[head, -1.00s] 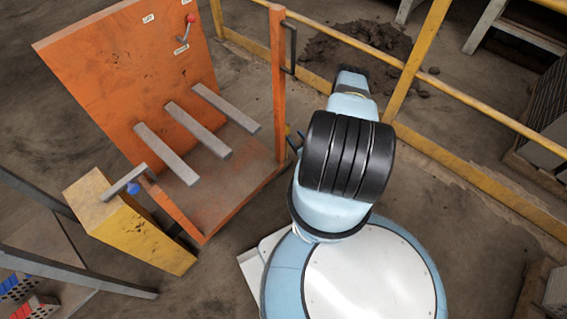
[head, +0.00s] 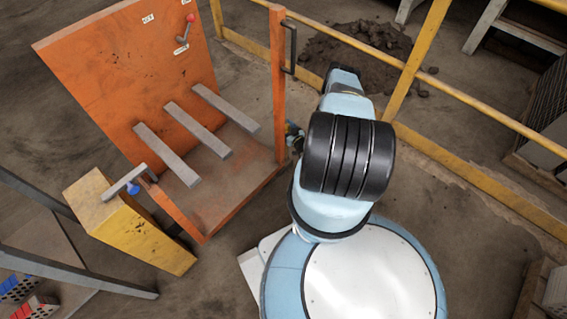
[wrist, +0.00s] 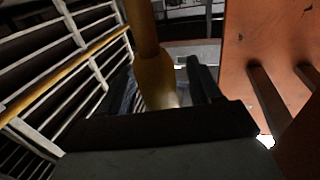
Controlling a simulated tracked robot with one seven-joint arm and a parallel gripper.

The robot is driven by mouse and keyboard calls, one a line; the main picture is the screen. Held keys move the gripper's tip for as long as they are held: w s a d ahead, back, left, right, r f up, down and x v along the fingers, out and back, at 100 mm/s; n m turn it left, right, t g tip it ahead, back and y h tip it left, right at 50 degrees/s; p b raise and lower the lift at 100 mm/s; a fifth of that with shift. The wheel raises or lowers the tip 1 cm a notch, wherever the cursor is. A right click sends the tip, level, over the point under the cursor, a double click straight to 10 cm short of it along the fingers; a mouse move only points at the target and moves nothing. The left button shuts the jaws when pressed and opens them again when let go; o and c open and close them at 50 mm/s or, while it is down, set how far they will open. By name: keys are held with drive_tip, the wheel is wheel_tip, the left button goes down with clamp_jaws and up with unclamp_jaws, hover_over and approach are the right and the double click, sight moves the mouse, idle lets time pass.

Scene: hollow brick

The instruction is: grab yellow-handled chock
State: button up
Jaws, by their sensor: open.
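In the wrist view, a yellow rod-like piece (wrist: 155,78) with a darker, narrower upper part stands between the two dark fingers of my gripper (wrist: 163,85). It looks like the yellow handle of the chock, but I cannot be sure. The fingers are apart, one on each side of it in the picture; I cannot tell whether they touch it. The chock's body is not clear in either view. In the head view my gripper is mostly hidden behind my arm and the orange post.
An orange rack (head: 130,75) with grey bars (head: 198,130) stands left of my arm; its orange post (head: 279,85) is close. A yellow guard rail (head: 470,105) runs behind my arm. A yellow box (head: 130,225) stands at left. Dark rubble (head: 360,50) lies beyond the rail.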

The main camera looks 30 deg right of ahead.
clamp_jaws()
idle(0.5)
idle(0.8)
